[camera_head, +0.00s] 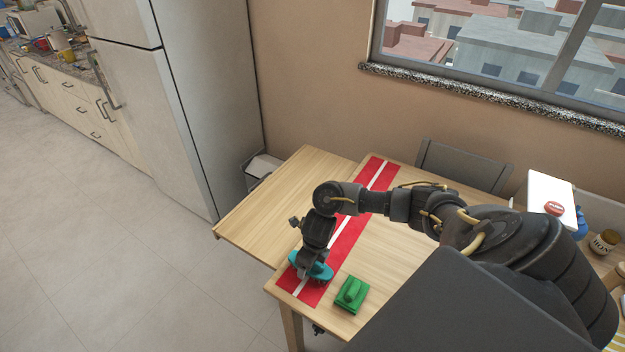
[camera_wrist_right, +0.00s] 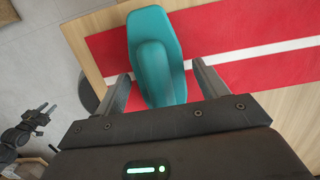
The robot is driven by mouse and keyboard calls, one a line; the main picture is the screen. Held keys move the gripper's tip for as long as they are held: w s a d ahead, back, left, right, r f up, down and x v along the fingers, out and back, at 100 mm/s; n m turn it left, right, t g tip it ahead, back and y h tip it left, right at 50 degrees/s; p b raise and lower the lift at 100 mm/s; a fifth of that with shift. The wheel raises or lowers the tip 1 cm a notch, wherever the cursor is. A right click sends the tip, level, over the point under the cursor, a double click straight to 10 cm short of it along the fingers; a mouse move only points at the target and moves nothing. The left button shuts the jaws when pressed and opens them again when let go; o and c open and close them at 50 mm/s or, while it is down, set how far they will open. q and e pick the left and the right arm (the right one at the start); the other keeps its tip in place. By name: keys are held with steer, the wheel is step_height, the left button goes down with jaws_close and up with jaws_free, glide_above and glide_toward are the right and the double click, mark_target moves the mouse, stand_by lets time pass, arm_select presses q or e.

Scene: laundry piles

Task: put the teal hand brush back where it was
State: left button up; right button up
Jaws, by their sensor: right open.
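The teal hand brush (camera_head: 318,266) lies on the red runner with a white stripe (camera_head: 309,291), near the table's front end. My right gripper (camera_head: 309,272) is over it from above, partly hiding it in the head view. In the right wrist view the brush (camera_wrist_right: 156,57) lies lengthwise between my right gripper's (camera_wrist_right: 163,88) two spread fingers. The fingers are open, with a gap visible on each side of the brush. What seems to be my left gripper (camera_wrist_right: 42,115) shows small and dark at the left of the wrist view, below table level; its jaws are unclear.
A green brush-like item on a green block (camera_head: 352,294) sits just right of the runner. The wooden table (camera_head: 262,215) is bare to the left. A dark chair (camera_head: 462,166) stands behind it. A white box (camera_head: 550,192) and a jar (camera_head: 603,242) are at the right.

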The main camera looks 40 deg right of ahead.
steer(key=r, duration=0.3)
steer(key=r+p, duration=0.1)
steer(key=r, duration=0.1)
steer(key=s+r, duration=0.1)
steer(key=r, duration=0.2)
steer(key=shift+d+r, duration=0.15)
steer(key=shift+r, duration=0.2)
steer(key=shift+s+r+p, duration=0.25)
steer(key=shift+r+p, duration=0.05)
steer(key=shift+r, duration=0.3)
